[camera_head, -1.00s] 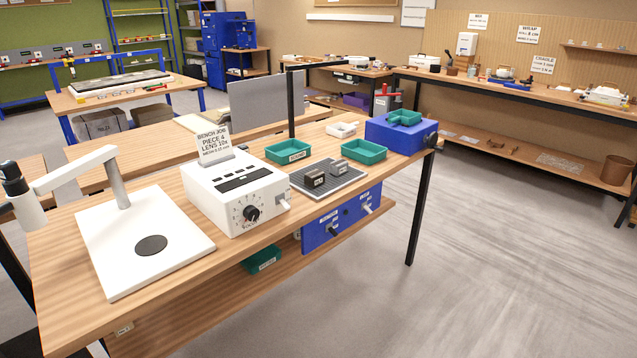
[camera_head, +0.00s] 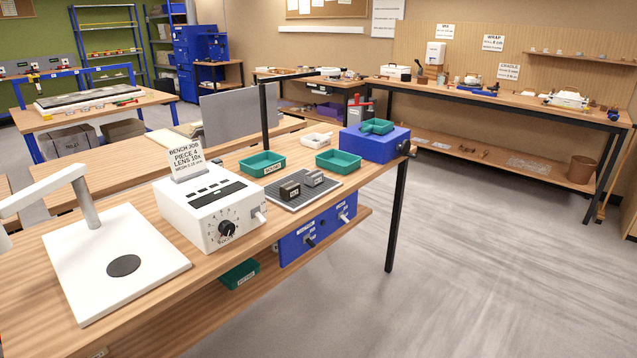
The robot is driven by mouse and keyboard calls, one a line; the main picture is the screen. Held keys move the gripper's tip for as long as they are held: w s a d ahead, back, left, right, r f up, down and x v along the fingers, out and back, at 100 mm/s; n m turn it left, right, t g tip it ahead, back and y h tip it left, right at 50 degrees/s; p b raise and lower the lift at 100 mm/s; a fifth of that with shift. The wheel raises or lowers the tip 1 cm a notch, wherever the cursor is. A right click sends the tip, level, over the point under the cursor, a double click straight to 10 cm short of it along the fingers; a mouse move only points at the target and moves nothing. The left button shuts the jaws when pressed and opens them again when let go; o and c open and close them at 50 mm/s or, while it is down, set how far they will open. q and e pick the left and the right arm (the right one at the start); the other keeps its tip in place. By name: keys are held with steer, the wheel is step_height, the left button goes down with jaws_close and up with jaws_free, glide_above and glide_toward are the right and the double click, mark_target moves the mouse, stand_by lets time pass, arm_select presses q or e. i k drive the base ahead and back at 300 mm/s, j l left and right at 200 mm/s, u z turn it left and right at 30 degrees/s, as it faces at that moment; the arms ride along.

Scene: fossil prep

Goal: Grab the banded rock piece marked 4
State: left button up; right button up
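Two small blocky rock pieces lie on a dark ribbed mat (camera_head: 308,199) on the wooden bench. The nearer left piece (camera_head: 289,189) is dark brown with a pale label. The farther right piece (camera_head: 314,178) is greyer and also has a label. The marks on both are too small to read, and I cannot make out banding. A sign (camera_head: 187,157) on the white control box reads "BENCH JOB PIECE 4 LENS 10x". Neither of my grippers is in view.
The white control box (camera_head: 210,208) with a knob stands left of the mat. Green trays (camera_head: 262,163) (camera_head: 338,161) lie behind it, and a blue box (camera_head: 373,144) stands at the right end. A black post (camera_head: 265,120) rises behind. Floor to the right is clear.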

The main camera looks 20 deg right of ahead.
mark_target(313, 177)
steer(key=i+l+u, duration=0.1)
steer(key=i+l, duration=0.15)
steer(key=i+l+u, duration=0.25)
steer(key=i+l, duration=0.2)
steer(key=l, duration=0.2)
steer(key=i+l+u, duration=0.1)
steer(key=l, duration=0.25)
steer(key=i+l+u, duration=0.15)
steer(key=i+l, duration=0.15)
steer(key=i+l+u, duration=0.1)
steer(key=l, duration=0.35)
steer(key=i, duration=0.05)
